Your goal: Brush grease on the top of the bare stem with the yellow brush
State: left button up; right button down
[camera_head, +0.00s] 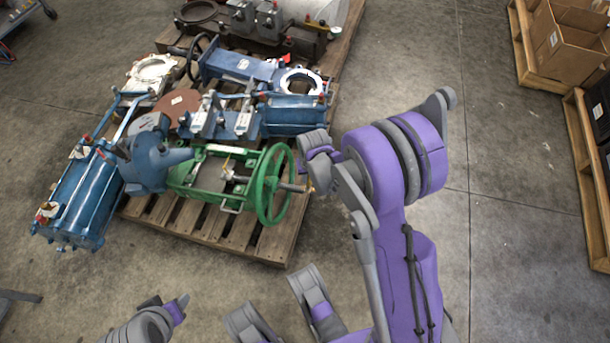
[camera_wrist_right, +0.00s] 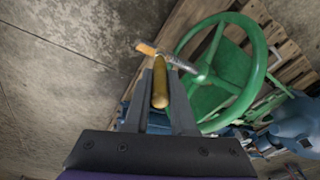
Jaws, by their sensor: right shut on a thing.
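The green valve's handwheel (camera_head: 272,185) stands on the pallet, and its bare grey stem (camera_head: 293,187) sticks out to the right of the hub. My right gripper (camera_head: 311,168) is just above and beside the stem's end. It is shut on the yellow brush (camera_wrist_right: 160,86), whose upper end is close to the stem. I cannot tell whether it touches or whether the patch is bristles. My left gripper (camera_head: 176,308) is partly in view at the bottom, away from the valve.
The wooden pallet (camera_head: 240,231) carries several blue valves and actuators around the green one, including a blue cylinder (camera_head: 82,205) at left. Cardboard boxes (camera_head: 565,42) stand on pallets at the right. The concrete floor between is clear.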

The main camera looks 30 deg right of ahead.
dwell(1.1)
jog(key=shift+r, duration=0.15)
jog(key=shift+w+a+r+p, duration=0.15)
jog(key=shift+r+p, duration=0.55)
jog(key=shift+r, duration=0.25)
jog(key=shift+w+a+r+p, duration=0.1)
jog(key=shift+w+r+p, duration=0.05)
jog(key=shift+r+p, duration=0.7)
jog(key=shift+w+a+r+p, duration=0.15)
jog(key=shift+r+p, duration=0.45)
jog(key=shift+r, duration=0.45)
jog(key=r+p, duration=0.2)
jog(key=r, duration=0.1)
jog(key=shift+w+a, duration=0.2)
